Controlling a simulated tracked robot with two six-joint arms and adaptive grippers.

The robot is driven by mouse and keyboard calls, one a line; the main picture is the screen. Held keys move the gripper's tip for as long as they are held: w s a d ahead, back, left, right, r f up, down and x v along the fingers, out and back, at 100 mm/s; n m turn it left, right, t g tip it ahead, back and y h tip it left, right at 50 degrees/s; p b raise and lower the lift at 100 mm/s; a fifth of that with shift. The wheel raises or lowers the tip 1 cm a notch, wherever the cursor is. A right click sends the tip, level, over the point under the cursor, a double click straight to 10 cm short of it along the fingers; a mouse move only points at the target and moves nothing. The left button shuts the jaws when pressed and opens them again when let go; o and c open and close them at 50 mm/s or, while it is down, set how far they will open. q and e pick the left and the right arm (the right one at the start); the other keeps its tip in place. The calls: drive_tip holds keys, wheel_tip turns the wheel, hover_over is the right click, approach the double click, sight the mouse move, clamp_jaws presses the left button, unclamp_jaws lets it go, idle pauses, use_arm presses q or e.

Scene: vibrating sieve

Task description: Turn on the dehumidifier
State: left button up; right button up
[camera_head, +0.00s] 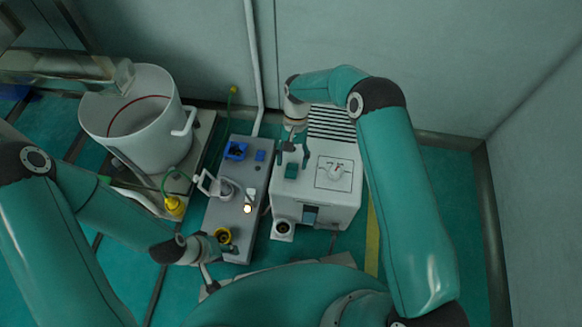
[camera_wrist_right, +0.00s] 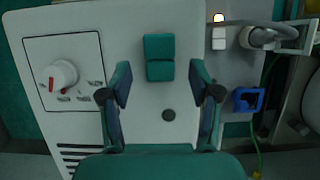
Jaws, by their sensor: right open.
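The dehumidifier is a white box (camera_head: 320,208) right of centre in the head view, and its white panel (camera_wrist_right: 140,120) fills much of the right wrist view. A green two-part rocker switch (camera_wrist_right: 159,57) sits on the panel; it also shows in the head view (camera_head: 291,171). A white dial with red marks (camera_wrist_right: 62,75) is beside it. My right gripper (camera_wrist_right: 160,78) is open over the panel, its fingers either side of the switch's near end; contact cannot be told. It also shows in the head view (camera_head: 292,155). My left gripper (camera_head: 208,276) is low, near the grey control box; its jaws are unclear.
A grey control box (camera_head: 225,215) with a lit lamp, a blue socket (camera_head: 236,150) and a yellow-ringed part (camera_head: 223,236) stands left of the dehumidifier. A white pot (camera_head: 135,125) is further left. Walls close in behind and to the right.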

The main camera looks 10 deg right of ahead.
sight(292, 171)
drive_tip(key=shift+x, duration=1.3)
drive_tip(key=shift+c, duration=0.3)
